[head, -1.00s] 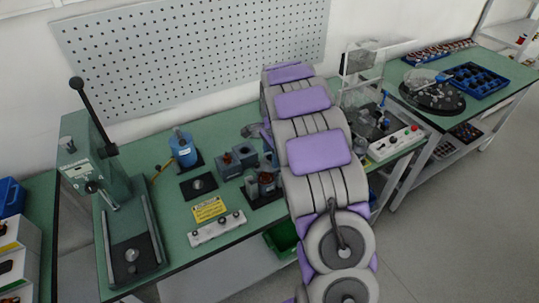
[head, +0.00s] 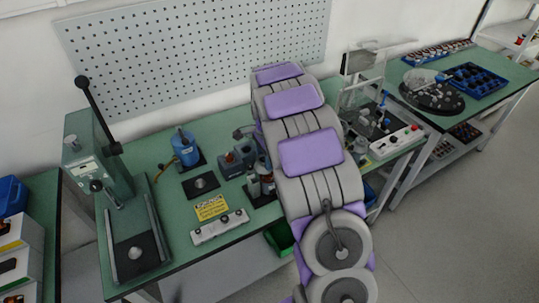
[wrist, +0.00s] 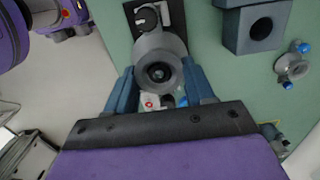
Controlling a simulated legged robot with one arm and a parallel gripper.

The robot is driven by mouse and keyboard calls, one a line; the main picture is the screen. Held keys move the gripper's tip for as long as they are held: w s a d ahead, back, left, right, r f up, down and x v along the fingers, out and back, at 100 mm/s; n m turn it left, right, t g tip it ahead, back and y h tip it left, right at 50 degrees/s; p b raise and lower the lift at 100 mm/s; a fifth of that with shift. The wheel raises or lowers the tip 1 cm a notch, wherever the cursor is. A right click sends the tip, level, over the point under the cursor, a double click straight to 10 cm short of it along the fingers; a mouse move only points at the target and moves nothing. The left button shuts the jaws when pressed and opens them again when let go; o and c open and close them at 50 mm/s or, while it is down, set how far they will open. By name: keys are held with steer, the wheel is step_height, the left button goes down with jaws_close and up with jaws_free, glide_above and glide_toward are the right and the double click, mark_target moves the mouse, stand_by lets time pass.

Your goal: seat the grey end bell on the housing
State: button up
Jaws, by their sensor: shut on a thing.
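My gripper (wrist: 158,84) has its two blue fingers closed on the sides of a round grey part with a dark central bore, which looks like the end bell (wrist: 160,73). Beneath it in the wrist view is a wider grey round body, likely the housing (wrist: 158,43), beside a black plate (wrist: 176,14). The two look roughly in line, but I cannot tell whether they touch. In the head view my arm hides the gripper. Grey and dark round parts on a black base (head: 262,198) show just left of my arm.
A grey block with a round hole (wrist: 262,28) stands near the gripper in the wrist view. On the green bench are a blue can-shaped item (head: 185,148), a black plate with a disc (head: 201,185), a yellow label (head: 210,207) and a lever press (head: 97,165).

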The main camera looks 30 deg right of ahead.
steer(key=shift+a+r, duration=0.1)
steer(key=shift+a, duration=0.6)
steer(key=shift+d+f, duration=0.15)
steer(key=shift+d, duration=0.5)
steer(key=shift+d+f, duration=0.15)
steer(key=shift+d, duration=0.45)
steer(key=shift+f, duration=0.15)
steer(key=shift+a+f, duration=0.3)
steer(key=shift+a, duration=0.15)
steer(key=shift+d+f, duration=0.1)
steer(key=shift+f, duration=0.05)
steer(key=shift+d+f+p, duration=0.2)
steer(key=shift+d+f, duration=0.15)
steer(key=shift+d, duration=0.3)
steer(key=shift+d+f+p, duration=0.2)
steer(key=shift+d+f, duration=0.15)
steer(key=shift+d, duration=0.25)
steer(key=shift+a+f, duration=0.1)
steer(key=shift+a, duration=0.35)
